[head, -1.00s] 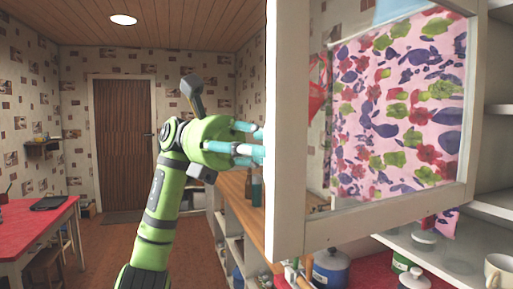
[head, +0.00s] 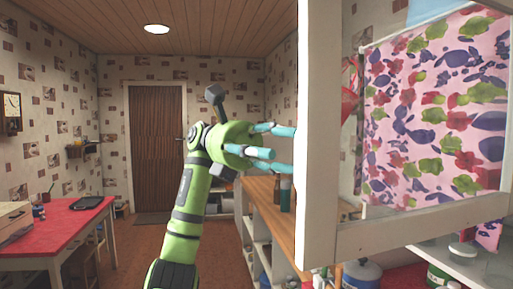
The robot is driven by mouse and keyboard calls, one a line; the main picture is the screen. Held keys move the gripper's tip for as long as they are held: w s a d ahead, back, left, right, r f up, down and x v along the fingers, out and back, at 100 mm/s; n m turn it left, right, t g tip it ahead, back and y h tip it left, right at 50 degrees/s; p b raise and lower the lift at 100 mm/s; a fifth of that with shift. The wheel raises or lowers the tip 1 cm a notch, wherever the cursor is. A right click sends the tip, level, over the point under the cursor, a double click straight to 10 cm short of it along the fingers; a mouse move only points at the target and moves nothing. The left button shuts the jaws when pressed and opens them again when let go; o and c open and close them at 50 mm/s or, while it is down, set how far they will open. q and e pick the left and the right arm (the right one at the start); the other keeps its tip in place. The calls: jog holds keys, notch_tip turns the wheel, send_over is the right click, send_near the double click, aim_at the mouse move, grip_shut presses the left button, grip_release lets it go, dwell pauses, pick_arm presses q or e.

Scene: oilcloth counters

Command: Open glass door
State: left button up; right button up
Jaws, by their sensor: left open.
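The glass door (head: 319,150) is a white-framed cabinet door at the right. It stands swung out from the shelves, and a pink floral cloth (head: 430,120) shows through its pane. No handle is visible on the side I see. My left gripper (head: 280,146) is at the door's left edge, its teal fingers spread and pointing right. The fingertips meet the edge of the white frame in the picture; I cannot tell whether they touch it or reach behind it. Nothing shows between the fingers. My right gripper is out of view.
A wooden counter (head: 262,205) with bottles runs behind the door. A blue pot (head: 361,274) and a white shelf (head: 465,262) show below it. A red table (head: 60,228) stands at left. The floor towards the brown door (head: 158,148) is mostly clear.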

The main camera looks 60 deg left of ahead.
pick_arm(q)
jog(key=a, duration=0.7)
jog(key=shift+s, duration=0.15)
dwell(0.4)
